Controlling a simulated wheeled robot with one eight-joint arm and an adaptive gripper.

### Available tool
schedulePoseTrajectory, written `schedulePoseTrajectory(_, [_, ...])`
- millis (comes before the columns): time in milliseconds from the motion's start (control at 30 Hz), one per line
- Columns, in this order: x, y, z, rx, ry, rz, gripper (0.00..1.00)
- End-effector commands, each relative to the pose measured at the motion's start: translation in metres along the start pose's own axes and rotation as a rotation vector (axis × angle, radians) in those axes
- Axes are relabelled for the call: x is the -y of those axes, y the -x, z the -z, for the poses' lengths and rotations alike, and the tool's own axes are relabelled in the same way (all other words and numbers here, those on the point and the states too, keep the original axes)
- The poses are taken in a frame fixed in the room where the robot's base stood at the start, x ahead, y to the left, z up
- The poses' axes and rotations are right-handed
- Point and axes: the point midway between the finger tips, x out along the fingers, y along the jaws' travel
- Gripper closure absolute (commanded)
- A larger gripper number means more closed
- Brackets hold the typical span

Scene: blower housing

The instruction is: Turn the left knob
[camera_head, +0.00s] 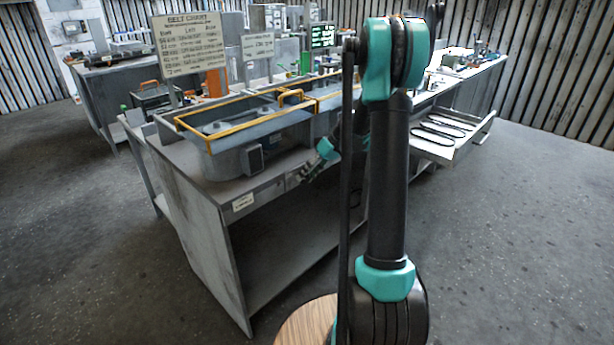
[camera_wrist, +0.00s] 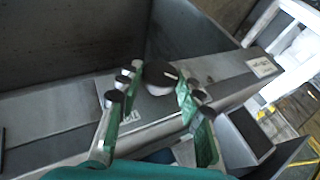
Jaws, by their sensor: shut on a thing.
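In the wrist view a round knob (camera_wrist: 160,74) with a dark top, pale side and white pointer line stands on the grey front panel (camera_wrist: 215,82) of the bench. My gripper (camera_wrist: 160,78) has one finger on each side of the knob and is shut on it. No second knob is clear in the wrist view, so I cannot tell from it alone whether this is the left one. In the head view my gripper (camera_head: 302,177) is at the front edge of the bench, partly behind my arm, and the knob cannot be made out.
A grey housing with a yellow-edged rim (camera_head: 210,145) sits on the bench top (camera_head: 190,162). A belt chart sign (camera_head: 189,43) stands behind it. A tray with black belts (camera_head: 472,126) is at the right. The floor in front is clear.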

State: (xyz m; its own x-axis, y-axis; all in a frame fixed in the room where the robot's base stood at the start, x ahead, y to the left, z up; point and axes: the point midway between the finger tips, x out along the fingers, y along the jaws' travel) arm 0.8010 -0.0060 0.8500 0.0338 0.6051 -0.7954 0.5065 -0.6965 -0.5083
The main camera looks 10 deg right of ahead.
Motion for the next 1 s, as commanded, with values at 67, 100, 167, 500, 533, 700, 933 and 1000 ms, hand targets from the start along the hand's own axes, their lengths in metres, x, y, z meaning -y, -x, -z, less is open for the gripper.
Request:
schedulePoseTrajectory(67, [-0.0005,0.0001,0.0001,-0.001,-0.003,0.004,0.93])
schedulePoseTrajectory(100, [-0.0005,0.0001,0.0001,-0.001,-0.004,0.006,0.93])
schedulePoseTrajectory(167, [-0.0005,0.0001,0.0001,-0.001,-0.004,0.006,0.93])
schedulePoseTrajectory(500, [-0.0005,0.0000,0.0000,0.000,-0.004,0.006,0.53])
schedulePoseTrajectory(533, [-0.0004,0.0000,0.0000,0.000,-0.003,0.006,0.49])
schedulePoseTrajectory(700, [-0.0004,0.0000,0.0000,0.000,-0.003,0.006,0.43])
schedulePoseTrajectory(933, [-0.0004,0.0031,0.0001,0.000,-0.003,0.006,0.43])
schedulePoseTrajectory(1000, [-0.0006,0.0091,0.0003,0.000,-0.004,0.005,0.43])
